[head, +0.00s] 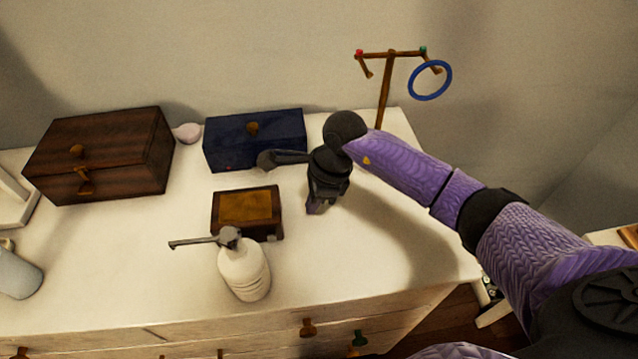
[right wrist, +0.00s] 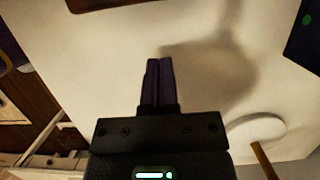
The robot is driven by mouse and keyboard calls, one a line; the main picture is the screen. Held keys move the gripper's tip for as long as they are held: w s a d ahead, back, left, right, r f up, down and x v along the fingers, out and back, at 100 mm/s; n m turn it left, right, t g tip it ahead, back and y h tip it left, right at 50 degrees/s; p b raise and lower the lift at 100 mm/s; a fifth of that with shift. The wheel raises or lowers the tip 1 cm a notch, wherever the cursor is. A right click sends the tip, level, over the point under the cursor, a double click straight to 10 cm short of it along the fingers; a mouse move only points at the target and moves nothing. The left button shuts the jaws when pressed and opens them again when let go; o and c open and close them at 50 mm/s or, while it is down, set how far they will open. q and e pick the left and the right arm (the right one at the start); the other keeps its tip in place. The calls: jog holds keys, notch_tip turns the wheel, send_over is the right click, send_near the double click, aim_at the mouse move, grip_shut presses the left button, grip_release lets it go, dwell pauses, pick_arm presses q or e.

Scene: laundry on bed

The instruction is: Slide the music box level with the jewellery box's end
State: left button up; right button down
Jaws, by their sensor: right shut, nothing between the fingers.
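The music box (head: 247,208), a small dark brown box with a golden top panel, sits mid-dresser. A dark brown edge at the top of the right wrist view (right wrist: 100,3) appears to be its near side. A larger striped brown box (head: 100,155) stands at the left. I cannot tell for certain which is the jewellery box. My right gripper (head: 315,207), also in the wrist view (right wrist: 159,65), is shut, empty, points down right of the music box, apart from it.
A white pump bottle (head: 243,272) stands in front of the music box. A wooden stand (head: 386,90) with a blue ring is at the back right. A pink-white object (head: 187,132) lies between the two larger boxes. The dresser top (head: 390,250) is clear at the right.

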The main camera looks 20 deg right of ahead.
aim_at(224, 217)
pick_arm(q)
jog(key=shift+w+f, duration=0.15)
pick_arm(e)
jog(key=shift+w+a+f, duration=0.1)
jog(key=shift+w+a, duration=0.1)
jog(key=shift+a, duration=0.45)
jog(key=shift+w+a+f, duration=0.1)
jog(key=shift+w+a, duration=0.1)
jog(key=shift+a, duration=0.5)
jog(key=shift+w+a, duration=0.2)
jog(key=shift+a, duration=0.45)
